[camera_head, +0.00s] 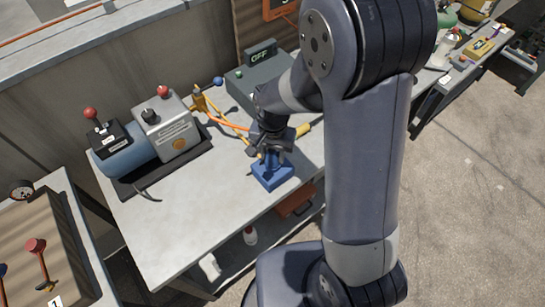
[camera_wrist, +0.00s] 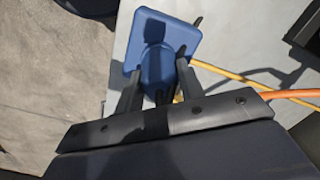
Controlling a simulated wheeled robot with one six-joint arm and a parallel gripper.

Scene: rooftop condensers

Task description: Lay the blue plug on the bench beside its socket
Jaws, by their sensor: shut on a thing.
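A blue block with a square top, which looks like the socket (camera_head: 272,178), stands on the bench (camera_head: 215,195) near its front edge. It also shows in the wrist view as a square blue plate (camera_wrist: 183,38). My gripper (camera_head: 268,150) is right above it, pointing down, its fingers shut on a round blue piece, the blue plug (camera_wrist: 155,58). The plug lines up with the plate. My fingers hide much of it, and I cannot tell whether it is seated in the socket or just clear of it.
A blue motor with a grey box (camera_head: 168,128) stands on the left of the bench. A dark box marked OFF (camera_head: 250,85) is behind. Orange and yellow lines (camera_head: 228,122) run close to my gripper. Bare bench top lies left of the socket. A yellow cylinder (camera_head: 303,130) is to the right.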

